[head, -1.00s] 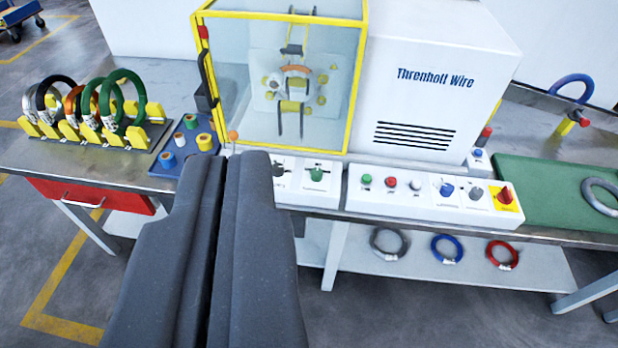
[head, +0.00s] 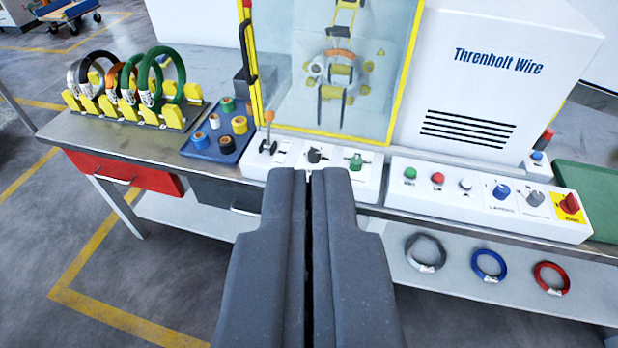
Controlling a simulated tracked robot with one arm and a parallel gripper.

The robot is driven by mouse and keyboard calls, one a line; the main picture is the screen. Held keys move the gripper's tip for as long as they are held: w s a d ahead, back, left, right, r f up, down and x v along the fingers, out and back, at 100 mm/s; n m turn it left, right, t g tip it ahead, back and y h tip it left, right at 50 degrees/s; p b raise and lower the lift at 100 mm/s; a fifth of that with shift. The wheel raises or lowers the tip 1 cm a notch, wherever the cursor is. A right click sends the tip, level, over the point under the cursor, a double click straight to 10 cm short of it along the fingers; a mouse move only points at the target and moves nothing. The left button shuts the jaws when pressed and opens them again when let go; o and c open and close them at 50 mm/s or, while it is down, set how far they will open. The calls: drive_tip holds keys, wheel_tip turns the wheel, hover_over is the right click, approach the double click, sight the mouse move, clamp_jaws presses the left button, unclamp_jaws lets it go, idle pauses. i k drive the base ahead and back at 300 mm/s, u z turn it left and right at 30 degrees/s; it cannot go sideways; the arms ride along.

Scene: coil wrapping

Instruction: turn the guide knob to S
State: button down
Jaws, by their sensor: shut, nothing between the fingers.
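My gripper (head: 308,174) is shut and empty, its fingertips just in front of the small left control panel (head: 256,168). That white panel carries a lever with an orange ball (head: 268,118), a black knob (head: 314,155) and a green knob (head: 356,162). The black knob sits just beyond my fingertips in the picture; whether they touch cannot be told. The panel's labels are too small to read, so I cannot tell which knob is the guide knob or where it points. My fingers hide part of the panel's front.
The right panel (head: 400,195) has buttons, a blue knob (head: 500,191), a grey knob (head: 534,197) and a red switch (head: 569,203). A yellow-framed clear guard (head: 385,90) stands behind. A blue spool tray (head: 205,147) and coil rack (head: 140,122) are left.

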sight(314, 154)
drive_tip(key=z, duration=0.3)
drive_tip(key=i, duration=1.25)
drive_tip(key=u, duration=0.4)
